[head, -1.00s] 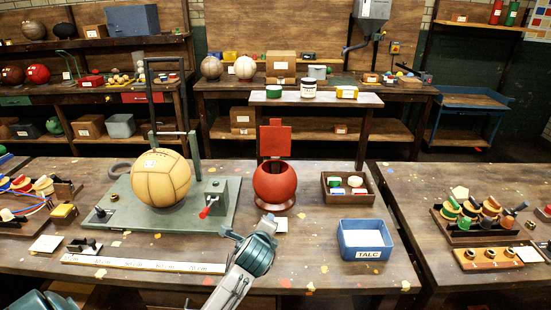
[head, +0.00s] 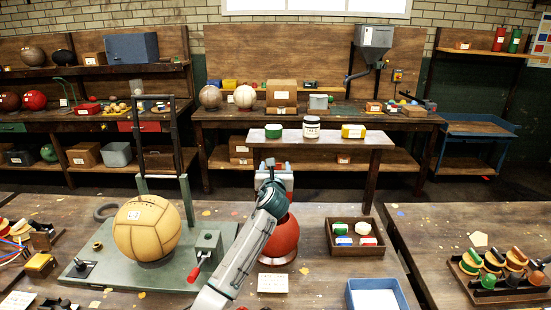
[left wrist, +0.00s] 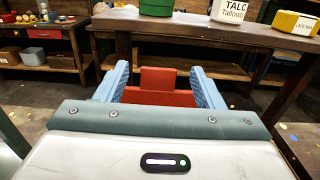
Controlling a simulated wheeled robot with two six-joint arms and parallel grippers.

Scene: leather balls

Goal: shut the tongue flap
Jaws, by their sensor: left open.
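The red leather ball (head: 287,238) sits on a ring stand on the bench, partly hidden behind my left arm. Its tongue flap (left wrist: 158,80) is a red upright piece with a narrower tab on top. In the head view my left gripper (head: 276,167) is above the ball and covers the flap. In the left wrist view my left gripper (left wrist: 160,68) is open, with one blue finger on each side of the flap. Whether the fingers touch it cannot be told. My right gripper is not in view.
A tan ball (head: 146,232) sits on a green plate fixture with a red-handled lever to the left. A wooden tray (head: 356,248) with coloured tins and a blue box (head: 352,290) stand to the right. A shelf with jars (head: 320,139) stands behind.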

